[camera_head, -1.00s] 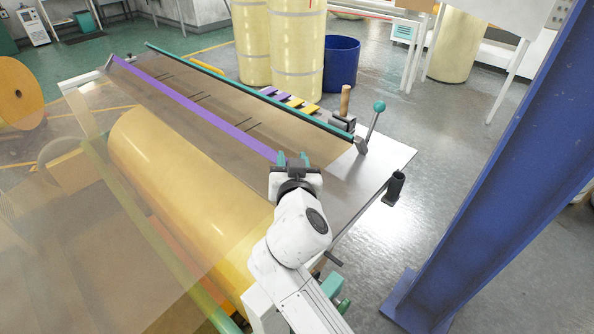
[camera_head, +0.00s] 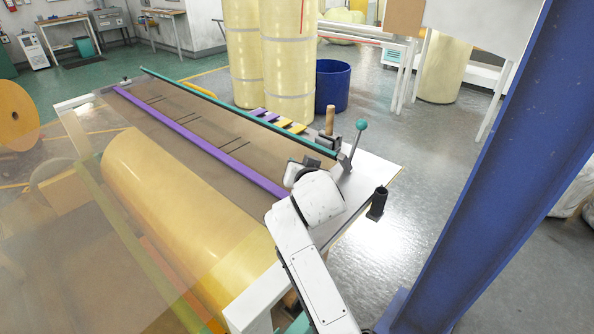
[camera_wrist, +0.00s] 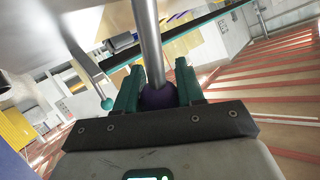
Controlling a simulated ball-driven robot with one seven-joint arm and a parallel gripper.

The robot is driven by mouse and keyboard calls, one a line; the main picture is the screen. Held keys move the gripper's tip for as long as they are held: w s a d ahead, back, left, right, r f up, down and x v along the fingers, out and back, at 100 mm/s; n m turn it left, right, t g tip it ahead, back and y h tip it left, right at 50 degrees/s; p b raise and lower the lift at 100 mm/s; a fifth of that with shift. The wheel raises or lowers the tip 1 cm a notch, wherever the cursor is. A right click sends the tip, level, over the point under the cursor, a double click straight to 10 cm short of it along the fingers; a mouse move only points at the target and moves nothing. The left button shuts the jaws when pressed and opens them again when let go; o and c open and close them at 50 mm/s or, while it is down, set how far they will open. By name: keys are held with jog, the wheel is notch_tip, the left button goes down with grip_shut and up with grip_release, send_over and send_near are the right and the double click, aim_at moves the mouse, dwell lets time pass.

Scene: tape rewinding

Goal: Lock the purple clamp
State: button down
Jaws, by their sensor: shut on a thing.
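The purple clamp (camera_head: 205,141) is a long bar lying across the brown sheet on the table, from the far left to near my arm. In the wrist view, its purple ball knob (camera_wrist: 158,97) sits at the end of a grey metal lever (camera_wrist: 148,45). My gripper (camera_wrist: 157,84) is shut on this knob, with a teal finger on each side. In the head view, my arm's end is over the right end of the table, and my own wrist hides the fingers and the knob.
A teal clamp bar (camera_head: 235,111) runs along the table's far edge; its lever with a teal ball (camera_head: 361,125) stands up at the right. A wooden handle (camera_head: 329,120) is beside it. A blue post (camera_head: 480,180) rises at the right. A large yellow roll (camera_head: 175,195) lies in front.

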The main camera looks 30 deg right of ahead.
jog(key=shift+f, duration=0.7)
jog(key=c, duration=1)
grip_release()
jog(key=shift+o, duration=1.4)
jog(key=shift+r, duration=0.3)
jog(key=shift+s+r, duration=0.15)
jog(key=shift+s, duration=0.05)
jog(key=b+v, duration=0.1)
jog(key=v, duration=0.9)
jog(key=shift+s+a, duration=0.1)
jog(key=shift+s, duration=0.05)
